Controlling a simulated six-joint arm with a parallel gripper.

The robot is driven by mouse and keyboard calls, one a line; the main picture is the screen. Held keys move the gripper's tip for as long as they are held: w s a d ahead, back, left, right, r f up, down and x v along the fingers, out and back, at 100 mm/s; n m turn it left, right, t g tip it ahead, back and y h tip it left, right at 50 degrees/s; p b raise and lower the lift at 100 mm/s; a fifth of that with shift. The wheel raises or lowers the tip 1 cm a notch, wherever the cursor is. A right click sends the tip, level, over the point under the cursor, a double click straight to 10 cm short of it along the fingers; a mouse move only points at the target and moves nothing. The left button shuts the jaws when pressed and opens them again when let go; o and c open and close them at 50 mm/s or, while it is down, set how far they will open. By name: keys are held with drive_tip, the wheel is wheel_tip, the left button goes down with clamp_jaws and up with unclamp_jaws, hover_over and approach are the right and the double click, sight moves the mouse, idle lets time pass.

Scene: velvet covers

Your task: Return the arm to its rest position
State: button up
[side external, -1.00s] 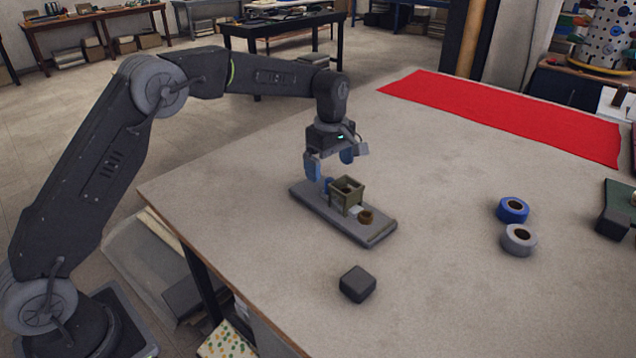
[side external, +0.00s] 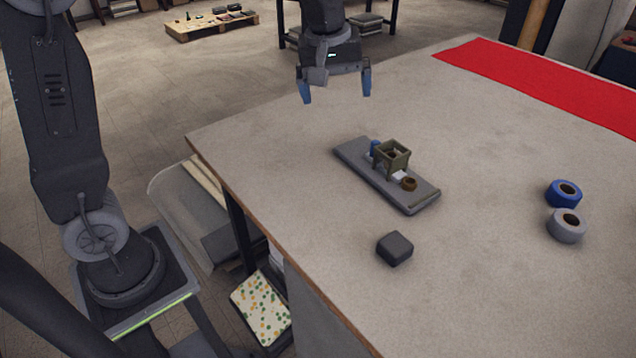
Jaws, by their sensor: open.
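My gripper (side external: 335,92) is open and empty, its two blue fingertips pointing down. It hangs in the air, up and to the left of the grey board in the picture and apart from it. The grey board (side external: 422,199) lies on the table. On the board stand an olive square frame (side external: 392,157), a small blue piece (side external: 375,148) behind it, a white piece (side external: 399,175) and a brown ring (side external: 409,184). The olive frame partly hides the blue piece. The upper part of my arm is cut off by the top of the picture.
A dark block (side external: 394,248) sits on the table in front of the board. A blue tape roll (side external: 564,193) and a grey tape roll (side external: 567,226) lie at the right. A red cloth (side external: 545,85) covers the far edge. The table (side external: 490,290) is bare between them.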

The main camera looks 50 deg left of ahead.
drive_tip(key=s+f+m+t, duration=0.2)
drive_tip(key=s+m, duration=0.8)
drive_tip(key=s, duration=1.2)
drive_tip(key=shift+t, duration=0.7)
